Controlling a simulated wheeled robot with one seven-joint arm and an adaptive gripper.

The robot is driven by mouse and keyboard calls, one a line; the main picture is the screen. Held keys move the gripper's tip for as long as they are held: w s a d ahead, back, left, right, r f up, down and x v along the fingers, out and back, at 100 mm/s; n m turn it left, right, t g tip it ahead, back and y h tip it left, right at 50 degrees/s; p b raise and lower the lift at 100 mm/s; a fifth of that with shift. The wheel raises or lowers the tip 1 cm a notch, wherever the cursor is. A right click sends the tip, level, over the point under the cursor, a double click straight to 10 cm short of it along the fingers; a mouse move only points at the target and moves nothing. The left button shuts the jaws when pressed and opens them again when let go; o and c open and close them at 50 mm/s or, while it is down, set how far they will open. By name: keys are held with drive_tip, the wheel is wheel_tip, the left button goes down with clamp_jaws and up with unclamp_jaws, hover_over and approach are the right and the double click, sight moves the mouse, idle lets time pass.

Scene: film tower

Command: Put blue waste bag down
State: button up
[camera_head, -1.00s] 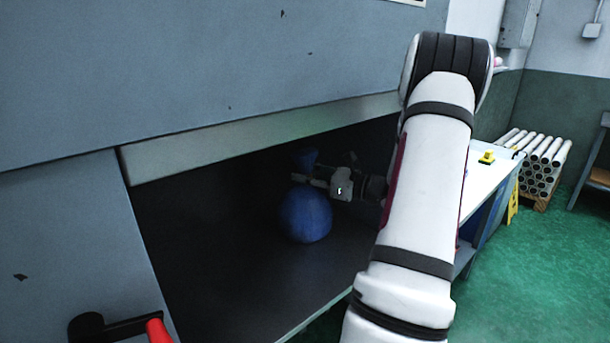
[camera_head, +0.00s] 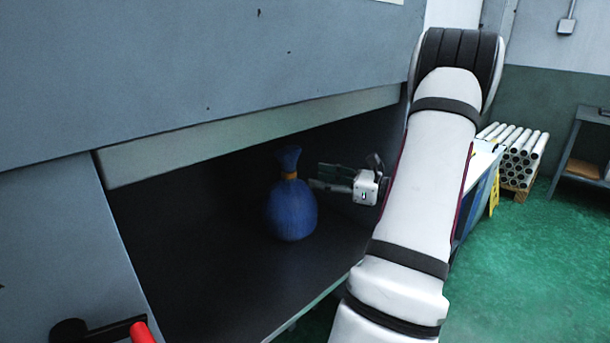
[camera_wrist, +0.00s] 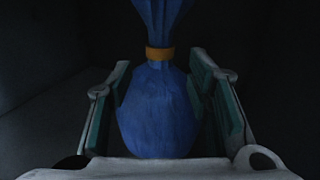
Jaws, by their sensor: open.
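The blue waste bag (camera_head: 291,211) stands upright on the dark floor of the recess (camera_head: 215,268), its neck tied with an orange band. My gripper (camera_head: 318,178) is to the right of the bag's neck, open and apart from it. In the wrist view the blue waste bag (camera_wrist: 157,112) is ahead, between the two open fingers of my gripper (camera_wrist: 165,105) as seen along its axis. The bag's lower edge is partly hidden there by the gripper body.
A pale lip (camera_head: 250,135) runs along the top of the recess, above my gripper. A red-tipped handle (camera_head: 141,333) is at the lower left. Stacked white tubes (camera_head: 515,150) and a grey table (camera_head: 590,150) stand at the right. The green floor (camera_head: 540,270) between is clear.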

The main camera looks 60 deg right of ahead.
drive_tip(key=shift+s+d, duration=0.2)
drive_tip(key=shift+s, duration=1)
